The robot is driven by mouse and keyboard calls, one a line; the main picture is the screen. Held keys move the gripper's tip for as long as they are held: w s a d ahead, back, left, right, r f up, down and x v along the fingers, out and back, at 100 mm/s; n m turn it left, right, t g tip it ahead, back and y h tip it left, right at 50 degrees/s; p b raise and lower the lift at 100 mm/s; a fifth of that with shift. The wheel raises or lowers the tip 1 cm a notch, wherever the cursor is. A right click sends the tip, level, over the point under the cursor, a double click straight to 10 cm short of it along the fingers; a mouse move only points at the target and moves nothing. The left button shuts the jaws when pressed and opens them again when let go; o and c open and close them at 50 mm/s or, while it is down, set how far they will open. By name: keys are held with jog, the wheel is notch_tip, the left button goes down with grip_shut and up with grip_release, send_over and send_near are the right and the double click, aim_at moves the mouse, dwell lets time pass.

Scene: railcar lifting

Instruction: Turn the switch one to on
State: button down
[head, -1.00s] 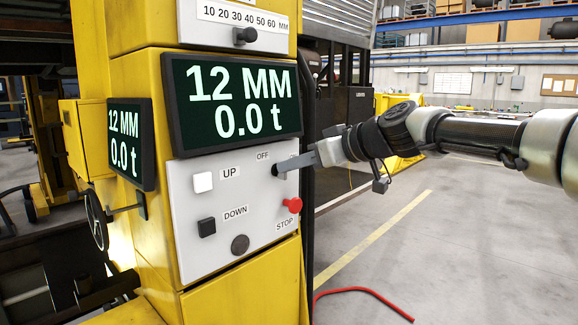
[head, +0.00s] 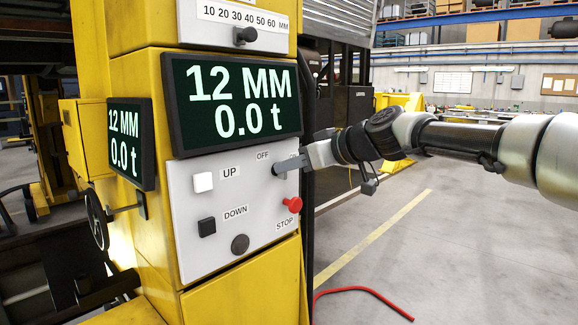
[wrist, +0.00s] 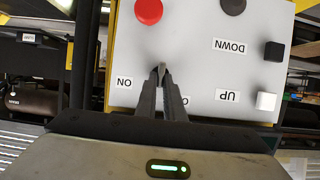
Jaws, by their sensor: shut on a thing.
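The switch (head: 278,168) is a small dark knob on the white control panel, between the OFF label (head: 263,155) and the partly hidden ON label. My gripper (head: 283,167) reaches in from the right, its fingertips at the switch. In the wrist view, which shows the panel upside down, my gripper (wrist: 161,74) is closed around the switch's thin lever, which is mostly hidden between the fingers. The ON label (wrist: 124,83) shows clearly there, to the left of the fingers. The knob's exact angle is hard to tell.
A red stop button (head: 293,204) sits just below the switch. White UP (head: 203,182) and black DOWN (head: 207,227) buttons are to the left. The display (head: 237,100) above reads 12 MM and 0.0 t. The floor at right is open, with a red hose (head: 362,290).

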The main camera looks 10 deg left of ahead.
jog(key=m+g+y+p, duration=0.1)
jog(key=m, duration=0.1)
jog(key=w+m+g+y+p, duration=0.1)
jog(key=m, duration=0.2)
jog(key=f+m+g+y+p, duration=0.1)
jog(key=m+y, duration=0.1)
jog(key=m, duration=0.1)
jog(key=shift+w+d+g, duration=0.15)
jog(key=shift+d+g, duration=0.2)
jog(key=shift+g, duration=0.05)
dwell(0.3)
jog(key=shift+m, duration=0.3)
jog(key=c, duration=1.9)
grip_release()
jog(key=shift+o, duration=0.2)
jog(key=p+v, duration=0.1)
jog(key=v, duration=1.6)
jog(key=shift+d+p, duration=0.25)
jog(key=shift+p, duration=0.1)
